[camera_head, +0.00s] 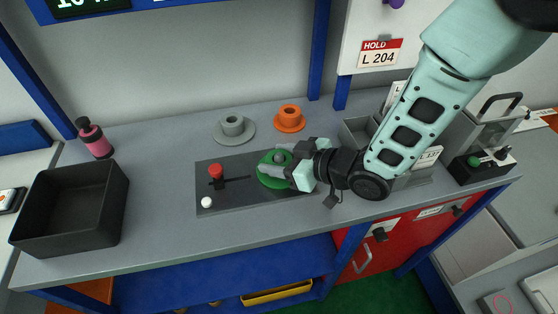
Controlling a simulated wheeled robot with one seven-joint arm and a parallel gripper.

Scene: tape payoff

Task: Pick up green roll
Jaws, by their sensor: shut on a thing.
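The green roll (266,179) is at the right part of a dark plate (240,198) on the grey bench. It is a flat disc, partly hidden by my gripper. My gripper (282,166) reaches in from the right and is shut on the green roll. A grey post or hub end shows at the middle of the roll. I cannot tell whether the roll is lifted clear of the plate.
On the plate are a red knob (215,171) and a white ball (206,202). A grey roll (233,126) and an orange roll (289,119) stand behind. A black bin (70,244) and a pink bottle (96,139) are at left. Grey trays (358,130) lie right.

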